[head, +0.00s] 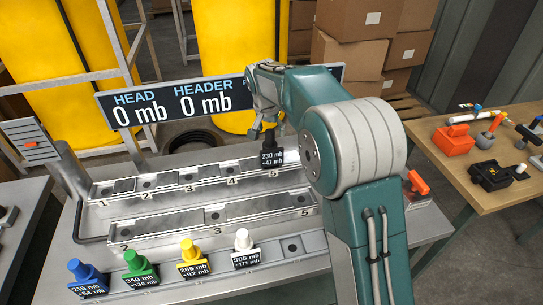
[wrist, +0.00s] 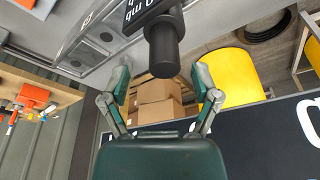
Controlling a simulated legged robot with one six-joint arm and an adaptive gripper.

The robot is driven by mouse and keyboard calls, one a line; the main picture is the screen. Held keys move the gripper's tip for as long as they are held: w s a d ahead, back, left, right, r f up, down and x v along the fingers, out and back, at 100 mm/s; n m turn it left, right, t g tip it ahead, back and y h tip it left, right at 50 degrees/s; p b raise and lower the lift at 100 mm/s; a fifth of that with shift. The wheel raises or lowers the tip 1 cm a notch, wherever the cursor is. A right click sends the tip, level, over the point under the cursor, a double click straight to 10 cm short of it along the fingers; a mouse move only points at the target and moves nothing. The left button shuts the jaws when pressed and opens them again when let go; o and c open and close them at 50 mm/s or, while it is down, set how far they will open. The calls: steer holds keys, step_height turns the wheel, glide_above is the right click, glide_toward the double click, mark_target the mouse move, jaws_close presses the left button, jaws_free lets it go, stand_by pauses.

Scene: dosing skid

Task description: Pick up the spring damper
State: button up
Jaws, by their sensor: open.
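Several labelled pieces with coloured knobs are in view; the frames do not show which is the spring damper. The black piece (head: 271,158), labelled 230 mb +47 mb, stands near slot 5 of the back rail. My gripper (head: 266,128) is open just above and beside its top. In the wrist view the black knob (wrist: 163,48) shows between the spread fingers of my gripper (wrist: 162,80), apart from both. In the front row stand a blue piece (head: 82,276), a green piece (head: 136,266), a yellow piece (head: 190,260) and a white piece (head: 244,247).
The back rail (head: 160,186) and middle rail (head: 160,228) have numbered slots. A pressure display (head: 165,103) stands behind the rails. An orange-handled valve (head: 418,182) is right of my arm. A wooden table (head: 478,190) with loose parts stands at the right.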

steer(key=shift+x, duration=0.9)
steer(key=shift+a, duration=0.45)
steer(key=c, duration=1)
steer(key=shift+d, duration=0.25)
jaws_close()
steer(key=shift+a, duration=0.1)
